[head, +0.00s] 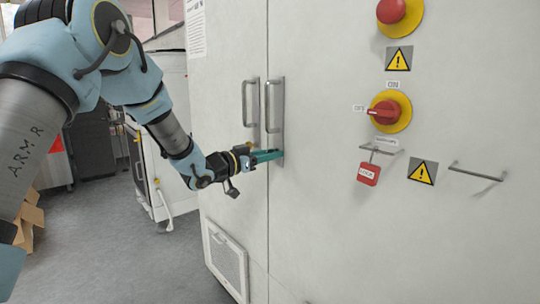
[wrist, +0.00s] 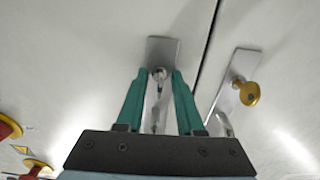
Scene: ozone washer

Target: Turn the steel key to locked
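The steel key (wrist: 159,75) sits at a metal plate (wrist: 165,48) on a cabinet door in the wrist view. My gripper (wrist: 159,74) has its two teal fingers on either side of the key, with a narrow gap that looks open. Whether the fingertips touch the key is hard to tell. In the head view my gripper (head: 278,155) is at the lower end of the right door handle plate (head: 279,90); the steel key is hidden there. The key's exact turn angle is unclear.
A brass key (wrist: 249,93) sticks out of the neighbouring plate, close to my gripper. The left door handle (head: 250,103) stands beside the right one. Red and yellow switches (head: 388,111), a red padlock tag (head: 368,173) and a bar (head: 476,173) are to the right.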

